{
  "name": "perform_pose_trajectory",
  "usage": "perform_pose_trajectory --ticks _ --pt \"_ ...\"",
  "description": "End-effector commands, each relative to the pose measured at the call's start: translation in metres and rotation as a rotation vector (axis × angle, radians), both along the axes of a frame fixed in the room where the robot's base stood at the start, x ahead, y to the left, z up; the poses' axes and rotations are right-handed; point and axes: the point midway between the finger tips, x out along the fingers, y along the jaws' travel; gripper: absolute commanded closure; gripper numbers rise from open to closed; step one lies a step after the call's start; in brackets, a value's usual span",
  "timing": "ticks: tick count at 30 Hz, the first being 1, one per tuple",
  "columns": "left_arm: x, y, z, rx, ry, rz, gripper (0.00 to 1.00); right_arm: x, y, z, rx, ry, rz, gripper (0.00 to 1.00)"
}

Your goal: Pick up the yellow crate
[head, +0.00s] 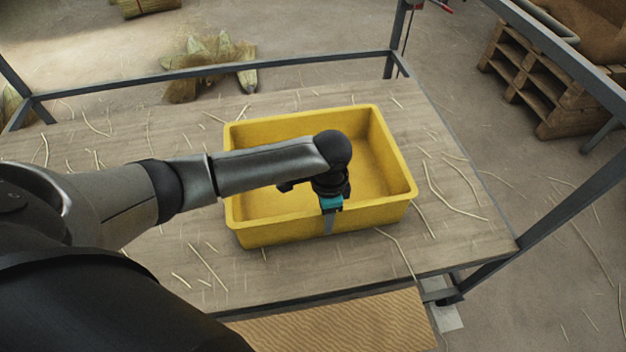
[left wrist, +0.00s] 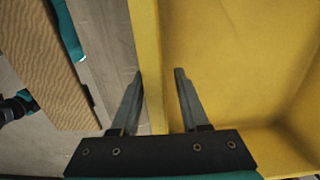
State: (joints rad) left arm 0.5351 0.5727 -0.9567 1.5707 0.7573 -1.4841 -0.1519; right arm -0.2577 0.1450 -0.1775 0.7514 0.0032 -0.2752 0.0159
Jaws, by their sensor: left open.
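The yellow crate (head: 280,233) sits on the wooden tabletop and looks empty inside, though my arm hides part of it. My left gripper (head: 330,223) reaches over the crate from the left and points down at its near wall. In the left wrist view, the open left gripper (left wrist: 159,75) has one finger outside and one inside the wall of the yellow crate (left wrist: 235,60). Gaps show between the fingers and the wall.
The wooden table (head: 180,265) has loose straw around the crate and a metal frame. A brown ridged panel (head: 340,325) lies at its near edge. Straw bundles (head: 205,75) lie behind, and a wooden pallet (head: 540,95) stands at the back right.

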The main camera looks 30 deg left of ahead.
Motion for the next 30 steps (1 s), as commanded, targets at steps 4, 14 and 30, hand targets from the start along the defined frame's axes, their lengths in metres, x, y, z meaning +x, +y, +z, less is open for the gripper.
perform_pose_trajectory --ticks 4,14,30 --pt "-0.0002 -0.0001 -0.0017 0.000 0.000 -0.001 0.55 0.0003 0.0019 -0.0001 0.002 0.002 0.000 1.00" --pt "0.0000 -0.0003 -0.0012 -0.001 -0.001 0.000 0.76 -0.0006 0.0027 -0.0001 0.002 0.005 0.001 1.00" --pt "0.0001 -0.0002 -0.0010 -0.001 -0.001 0.000 1.00 -0.0014 0.0031 -0.0004 0.002 0.006 0.002 1.00"
